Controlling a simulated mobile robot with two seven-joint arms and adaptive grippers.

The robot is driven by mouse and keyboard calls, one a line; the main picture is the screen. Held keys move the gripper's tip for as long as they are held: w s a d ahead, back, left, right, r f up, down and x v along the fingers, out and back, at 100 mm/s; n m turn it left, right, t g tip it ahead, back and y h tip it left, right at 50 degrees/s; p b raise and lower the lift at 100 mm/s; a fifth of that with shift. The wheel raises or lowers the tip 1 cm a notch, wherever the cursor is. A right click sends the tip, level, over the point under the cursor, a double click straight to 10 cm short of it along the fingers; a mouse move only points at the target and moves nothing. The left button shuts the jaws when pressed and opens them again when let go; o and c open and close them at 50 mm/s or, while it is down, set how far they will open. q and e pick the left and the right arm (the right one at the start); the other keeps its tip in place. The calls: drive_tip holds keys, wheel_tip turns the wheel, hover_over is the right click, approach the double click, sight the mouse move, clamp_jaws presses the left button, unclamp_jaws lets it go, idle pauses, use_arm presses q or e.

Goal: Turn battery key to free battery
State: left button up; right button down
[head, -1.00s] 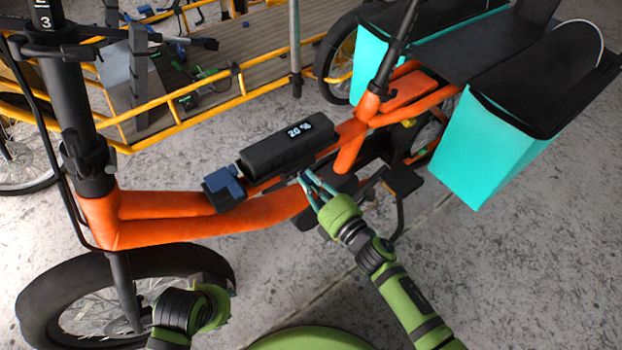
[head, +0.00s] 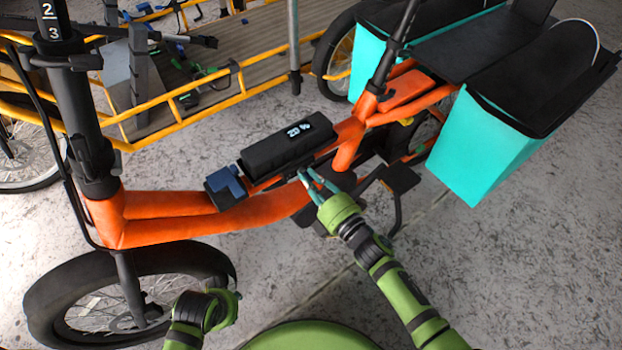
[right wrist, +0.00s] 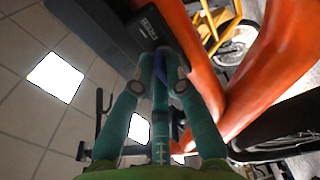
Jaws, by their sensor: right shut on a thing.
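The black battery (head: 285,148) sits on the orange cargo bike's lower frame tube (head: 180,228), with a white marking on its top. A blue block (head: 226,186) is at its left end. My right gripper (head: 306,178) reaches the battery's near side from below right. Its teal fingers are closed together at the battery's edge, shut on the small battery key, which the fingers hide. In the right wrist view the fingertips (right wrist: 165,60) meet beside the battery's dark casing (right wrist: 120,32). My left gripper (head: 230,304) is low at the left, near the front wheel, its jaws unclear.
The front wheel (head: 120,295) and black head tube post (head: 85,120) stand at left. Turquoise panniers (head: 490,150) hang at right. A yellow-railed cargo bed (head: 240,85) with loose tools lies behind. The grey floor at lower right is clear.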

drive_tip(key=c, duration=1.2)
unclamp_jaws()
drive_tip(key=shift+c, duration=0.2)
drive_tip(key=v, duration=1.2)
